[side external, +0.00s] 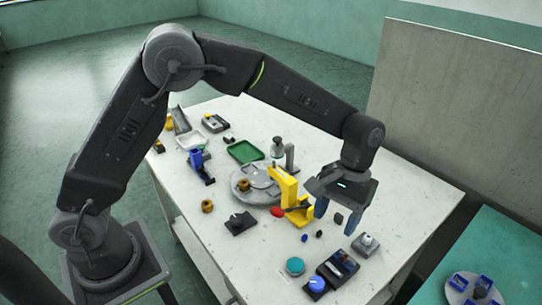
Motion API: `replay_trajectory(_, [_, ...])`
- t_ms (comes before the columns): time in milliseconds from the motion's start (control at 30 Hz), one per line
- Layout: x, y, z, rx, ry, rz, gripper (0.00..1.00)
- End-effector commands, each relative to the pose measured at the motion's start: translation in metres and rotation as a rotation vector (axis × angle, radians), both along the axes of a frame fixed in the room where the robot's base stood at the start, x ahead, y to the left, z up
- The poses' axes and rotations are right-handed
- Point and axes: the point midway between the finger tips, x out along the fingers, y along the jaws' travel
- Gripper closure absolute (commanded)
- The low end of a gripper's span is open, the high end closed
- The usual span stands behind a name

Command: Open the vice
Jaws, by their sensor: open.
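A blue device on a dark base (199,163), which looks like the vice, stands on the left part of the table. It is too small here to tell whether its jaws are apart or closed. My gripper (337,214) points down over the right part of the table, with its blue fingers apart and nothing seen between them. It is well to the right of the blue device and apart from it. A yellow upright device (284,187) with a red part (277,211) at its foot stands just left of my gripper.
A round grey plate (248,193) carries a brass part (244,185). A green tray (245,151) and a white tray (193,141) lie behind. A black box with a blue knob (316,285), a teal button (295,265) and a grey switch box (365,244) occupy the front right.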

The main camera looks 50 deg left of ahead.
Motion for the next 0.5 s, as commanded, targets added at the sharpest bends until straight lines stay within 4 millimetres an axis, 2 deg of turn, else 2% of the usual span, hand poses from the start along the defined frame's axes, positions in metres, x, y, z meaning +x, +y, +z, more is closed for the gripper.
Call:
replay_trajectory(100, [-0.005, 0.014, 0.020, -0.013, -0.049, 0.010, 0.39])
replay_trajectory(500, [-0.031, 0.059, 0.075, -0.041, -0.212, 0.033, 0.39])
